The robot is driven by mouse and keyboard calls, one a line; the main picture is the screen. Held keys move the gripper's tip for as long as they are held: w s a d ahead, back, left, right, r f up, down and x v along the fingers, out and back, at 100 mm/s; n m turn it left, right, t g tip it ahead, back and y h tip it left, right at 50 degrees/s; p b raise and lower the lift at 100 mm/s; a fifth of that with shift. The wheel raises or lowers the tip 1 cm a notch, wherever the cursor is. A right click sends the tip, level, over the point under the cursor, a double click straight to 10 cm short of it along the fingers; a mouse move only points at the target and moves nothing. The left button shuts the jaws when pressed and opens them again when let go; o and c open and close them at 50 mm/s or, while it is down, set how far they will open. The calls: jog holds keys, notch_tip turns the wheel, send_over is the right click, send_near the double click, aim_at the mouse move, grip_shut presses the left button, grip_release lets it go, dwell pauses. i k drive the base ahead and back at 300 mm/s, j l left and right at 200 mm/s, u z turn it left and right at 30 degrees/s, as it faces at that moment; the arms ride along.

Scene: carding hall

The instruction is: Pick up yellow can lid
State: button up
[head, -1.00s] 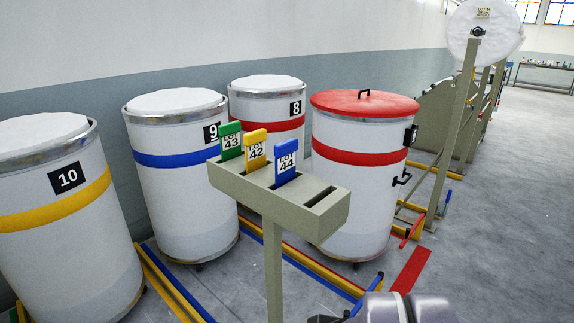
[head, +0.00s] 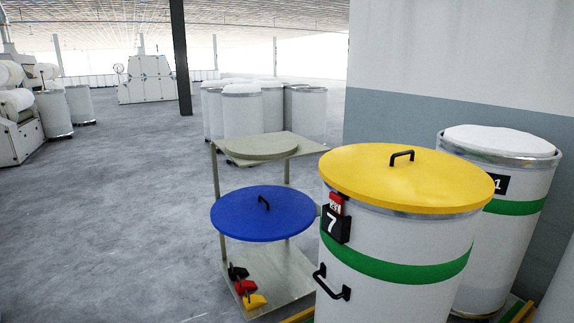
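The yellow can lid (head: 370,178) is a flat disc with a black arched handle (head: 402,157) on top. It lies on a white can (head: 385,295) with a green band, at the right of the head view. The can carries a black plate with the number 7 (head: 333,224), a red tag above it and a black side handle (head: 331,284). My gripper is not in the head view now.
A stand (head: 217,185) left of the can holds a blue lid (head: 240,213) on its middle level and small black, red and yellow pieces below. Another green-banded can (head: 490,240) stands behind right, near the wall. Open grey floor (head: 120,220) lies left.

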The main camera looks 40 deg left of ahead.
aim_at(409, 178)
jog(key=u, duration=0.9)
